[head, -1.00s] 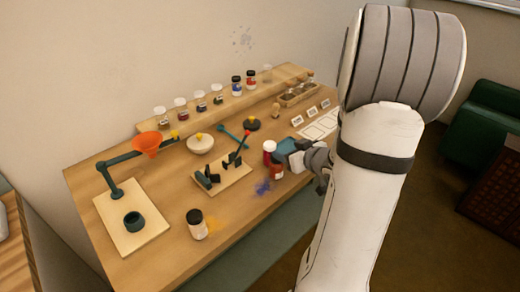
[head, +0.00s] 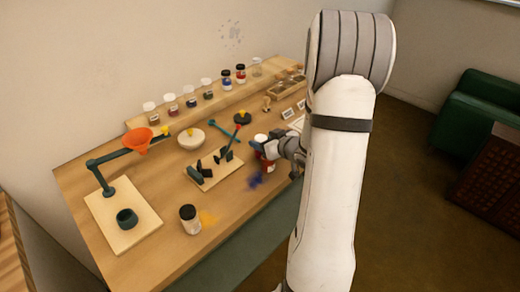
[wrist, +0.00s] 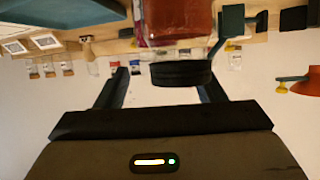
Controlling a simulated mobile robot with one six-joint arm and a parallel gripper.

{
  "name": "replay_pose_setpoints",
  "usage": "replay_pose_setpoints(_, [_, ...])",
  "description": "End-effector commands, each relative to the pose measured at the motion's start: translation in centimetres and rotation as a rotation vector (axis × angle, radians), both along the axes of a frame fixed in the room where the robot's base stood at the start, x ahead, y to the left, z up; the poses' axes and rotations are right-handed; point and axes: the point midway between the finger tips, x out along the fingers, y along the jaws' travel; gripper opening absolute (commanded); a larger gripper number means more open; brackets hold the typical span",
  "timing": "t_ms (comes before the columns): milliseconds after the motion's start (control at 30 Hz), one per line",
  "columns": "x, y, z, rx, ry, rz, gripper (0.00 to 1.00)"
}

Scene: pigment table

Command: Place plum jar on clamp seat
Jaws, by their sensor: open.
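My gripper (head: 283,147) is open at the right part of the table, right at a red jar (head: 268,164). In the wrist view, which is upside down, a red jar (wrist: 178,25) with a black lid (wrist: 181,74) lies ahead of and between the open fingers (wrist: 163,78). I cannot tell whether they touch it. A white-lidded jar (head: 261,138) stands close behind, partly hidden. I cannot tell which jar is plum. The clamp seat (head: 208,184) is a light wooden board with black clamp parts (head: 222,158), left of my gripper; no jar stands on it.
A dark-lidded jar (head: 189,219) stands at the front. A white bowl (head: 191,138) stands behind the clamp board. Several jars line the rear shelf (head: 190,112). Blue powder lies near my gripper.

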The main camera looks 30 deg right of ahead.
Motion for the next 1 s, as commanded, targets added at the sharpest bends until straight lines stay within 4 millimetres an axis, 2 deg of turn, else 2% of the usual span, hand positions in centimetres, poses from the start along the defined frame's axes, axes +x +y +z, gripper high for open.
replay_pose_setpoints(67, [-0.02, -0.01, 0.0, 0.0, 0.0, 0.0, 0.6])
replay_pose_setpoints(800, [-0.06, -0.09, 0.01, 0.001, 0.0, -0.001, 0.0])
replay_pose_setpoints(1000, [-0.06, -0.11, 0.04, 0.0, -0.001, -0.002, 0.0])
